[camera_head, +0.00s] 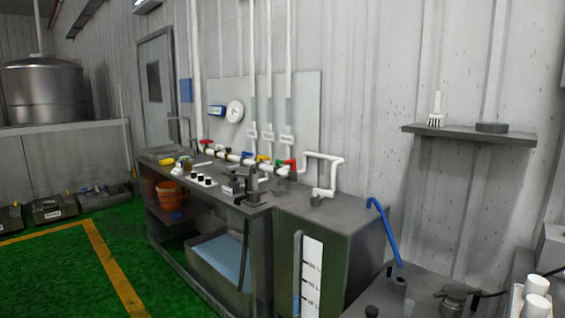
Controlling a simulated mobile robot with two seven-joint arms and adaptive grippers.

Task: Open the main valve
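White pipework runs along the wall above a long bench, with several small coloured valve handles on it. A red handle (207,142) is at the left end of the pipe. A blue handle (246,153) and a yellow handle (264,159) sit near the middle. Another red handle (289,163) is near the right end, beside a little green. No label tells me which one is the main valve, and the handles are too small to judge open or closed. Neither of my grippers is in view.
The bench (262,203) holds small bottles and a dark stand. A grey tank (335,235) with a level scale (312,275) stands to its right. A blue bent pipe (384,228) rises at right. Green floor (55,265) is clear at left.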

